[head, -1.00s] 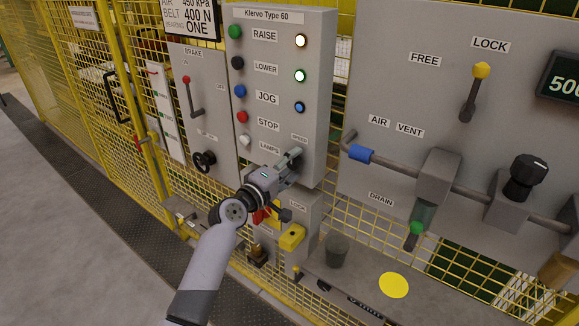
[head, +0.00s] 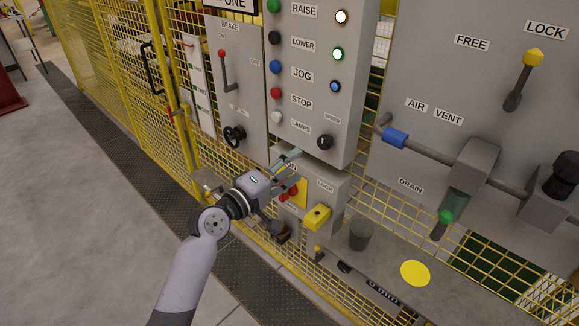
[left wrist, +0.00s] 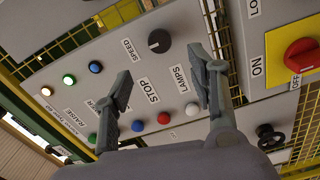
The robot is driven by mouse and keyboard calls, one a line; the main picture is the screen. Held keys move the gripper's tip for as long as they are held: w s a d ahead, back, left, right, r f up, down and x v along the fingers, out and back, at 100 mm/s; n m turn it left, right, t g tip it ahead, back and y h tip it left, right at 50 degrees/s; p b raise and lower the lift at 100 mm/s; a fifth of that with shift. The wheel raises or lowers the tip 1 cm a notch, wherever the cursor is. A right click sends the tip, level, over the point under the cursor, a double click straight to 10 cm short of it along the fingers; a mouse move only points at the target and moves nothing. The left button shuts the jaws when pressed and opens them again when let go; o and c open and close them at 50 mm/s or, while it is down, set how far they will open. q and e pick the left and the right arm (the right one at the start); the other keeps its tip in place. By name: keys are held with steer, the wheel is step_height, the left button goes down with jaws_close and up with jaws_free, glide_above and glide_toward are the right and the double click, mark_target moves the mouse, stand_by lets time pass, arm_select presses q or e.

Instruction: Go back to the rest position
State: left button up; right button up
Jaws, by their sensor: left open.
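My left gripper (head: 288,170) is open and empty. In the head view it is in front of the top of the small lock box, below the control panel (head: 348,110). In the left wrist view its two fingers (left wrist: 160,90) stand apart, with the panel's STOP label and a red button (left wrist: 164,118) between them, behind. The black speed knob (head: 325,142) is up and right of the gripper in the head view; it also shows in the left wrist view (left wrist: 159,41). Nothing is held. My right gripper is not in view.
The lock box (head: 325,188) has a red switch (head: 288,192) and a yellow latch (head: 317,217). A ledge (head: 385,262) with a dark cup (head: 360,234) and a yellow disc (head: 415,273) is at the lower right. Yellow mesh fence (head: 110,80) runs left. Open floor (head: 80,200) lies left.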

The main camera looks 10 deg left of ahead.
arm_select(q)
steer(key=s+a+f+g+y, duration=0.1)
steer(key=a+f+y, duration=0.1)
steer(key=f, duration=1)
steer(key=s+a+f+g+y, duration=0.1)
steer(key=a+f+g+y, duration=0.15)
steer(key=f, duration=0.95)
steer(key=s+a+f+m+g+y, duration=0.15)
steer(key=s+f, duration=0.25)
steer(key=f, duration=0.4)
steer(key=s+a+f+m+g+y, duration=0.1)
steer(key=s+a+f, duration=0.1)
steer(key=s+f, duration=0.5)
steer(key=s+a+f+m+g+y, duration=0.1)
steer(key=s+a+f+m+g, duration=0.2)
steer(key=s+f, duration=1)
steer(key=s+a+f+m+g+y, duration=0.2)
steer(key=s+a+f+m, duration=0.15)
steer(key=s+f, duration=0.9)
steer(key=s+a+f+m+g, duration=0.1)
steer(key=s+a+m+g, duration=0.1)
steer(key=s, duration=1.3)
steer(key=shift+s+g+y+b, duration=0.3)
steer(key=shift+b, duration=0.15)
steer(key=shift+a, duration=0.1)
steer(key=shift+c, duration=0.2)
